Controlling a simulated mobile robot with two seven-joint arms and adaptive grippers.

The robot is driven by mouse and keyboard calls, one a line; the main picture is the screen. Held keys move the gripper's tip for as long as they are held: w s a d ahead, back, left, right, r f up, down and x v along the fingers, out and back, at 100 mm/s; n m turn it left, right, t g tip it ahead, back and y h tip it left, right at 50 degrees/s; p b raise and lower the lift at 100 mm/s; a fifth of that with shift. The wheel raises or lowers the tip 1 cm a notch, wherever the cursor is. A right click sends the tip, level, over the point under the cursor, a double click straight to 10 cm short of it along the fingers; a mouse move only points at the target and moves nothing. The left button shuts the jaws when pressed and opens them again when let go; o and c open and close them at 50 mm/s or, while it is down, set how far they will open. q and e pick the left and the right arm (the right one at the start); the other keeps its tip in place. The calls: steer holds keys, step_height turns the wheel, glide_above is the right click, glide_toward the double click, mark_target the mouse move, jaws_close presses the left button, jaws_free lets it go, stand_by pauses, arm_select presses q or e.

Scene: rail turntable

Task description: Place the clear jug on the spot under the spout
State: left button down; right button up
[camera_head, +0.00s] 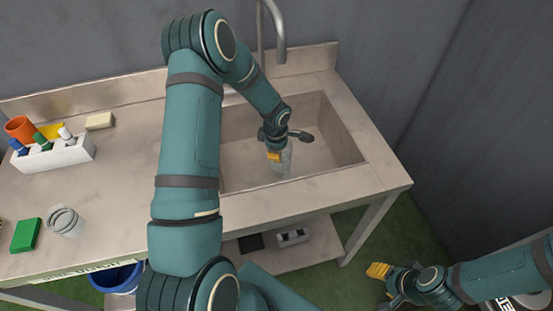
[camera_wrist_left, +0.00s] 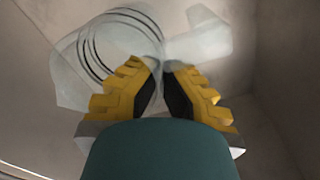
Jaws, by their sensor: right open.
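The clear jug (camera_head: 283,163) is in the sink basin, partly hidden by my left gripper (camera_head: 275,152). In the left wrist view the clear jug (camera_wrist_left: 105,45) shows dark rings and a pale projecting part at right. The left gripper's yellow fingers (camera_wrist_left: 162,72) are close together and appear shut on it; the exact contact is unclear. Whether the jug touches the basin floor cannot be told. The grey spout (camera_head: 280,45) curves over the back of the sink. My right gripper (camera_head: 379,276) is open and empty, low at the right, away from the counter. The marked spot is not distinguishable.
The sink (camera_head: 345,155) has raised walls around the jug. On the counter at left are a white rack (camera_head: 60,154), an orange cup (camera_head: 18,127), a green block (camera_head: 26,235) and a clear glass (camera_head: 66,222). A blue bucket (camera_head: 118,278) stands below.

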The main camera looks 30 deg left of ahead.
mark_target(277, 167)
arm_select(q)
step_height(277, 167, down, 3)
steer(key=shift+w+r, duration=0.1)
steer(key=shift+b, duration=0.35)
steer(key=c, duration=1.1)
jaws_free()
steer(key=shift+c, duration=0.2)
steer(key=shift+r, duration=0.1)
step_height(277, 167, up, 12)
steer(key=p, duration=0.2)
steer(key=shift+s, duration=0.4)
